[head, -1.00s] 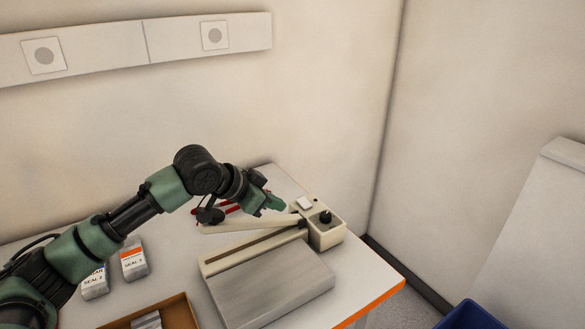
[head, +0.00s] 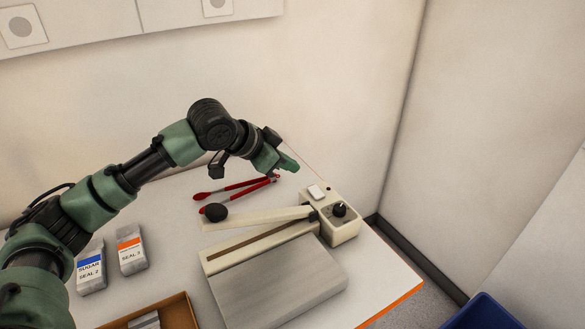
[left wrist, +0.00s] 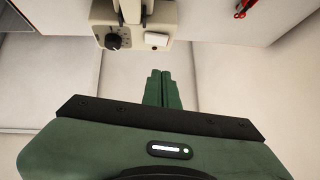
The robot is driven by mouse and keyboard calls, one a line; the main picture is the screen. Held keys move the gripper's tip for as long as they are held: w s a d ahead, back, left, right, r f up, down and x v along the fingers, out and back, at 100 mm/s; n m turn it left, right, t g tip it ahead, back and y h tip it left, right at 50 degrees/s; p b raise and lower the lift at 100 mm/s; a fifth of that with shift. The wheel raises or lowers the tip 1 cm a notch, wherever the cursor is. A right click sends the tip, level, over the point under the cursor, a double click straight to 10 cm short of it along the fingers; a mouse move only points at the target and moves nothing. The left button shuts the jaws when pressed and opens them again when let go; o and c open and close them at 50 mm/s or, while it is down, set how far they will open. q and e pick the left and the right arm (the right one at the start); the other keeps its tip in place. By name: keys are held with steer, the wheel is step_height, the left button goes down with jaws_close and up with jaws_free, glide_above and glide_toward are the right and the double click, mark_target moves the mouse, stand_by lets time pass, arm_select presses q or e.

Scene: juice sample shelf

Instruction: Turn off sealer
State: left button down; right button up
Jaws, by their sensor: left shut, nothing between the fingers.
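The sealer (head: 275,270) stands on the white table, with a cream body, a grey platform and a raised arm ending in a black knob. Its control box (head: 342,222) at the right end carries a white rocker switch (head: 316,191) and a black dial (head: 340,209). In the left wrist view the switch (left wrist: 156,39) and dial (left wrist: 113,41) are at the top. My left gripper (head: 294,166) is shut and empty, in the air behind and a little left of the switch, apart from it. The switch's on or off position cannot be told. My right gripper is not seen.
Red tongs (head: 240,187) lie behind the sealer. A sugar packet (head: 90,268) and an orange-banded packet (head: 131,251) stand at left. A brown box (head: 178,312) is at the front, a blue bin (head: 482,312) at lower right. Walls close the back and right.

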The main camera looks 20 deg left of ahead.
arm_select(q)
steer(key=p, duration=0.2)
glide_toward(314, 188)
steer(key=w+d, duration=0.2)
steer(key=w, duration=0.1)
steer(key=shift+d+r, duration=0.2)
steer(key=shift+r, duration=0.1)
steer(key=f, duration=0.3)
steer(key=shift+w+a+f+p, duration=0.1)
steer(key=shift+w+f+p, duration=0.2)
steer(key=shift+w+p, duration=0.05)
steer(key=shift+f, duration=0.5)
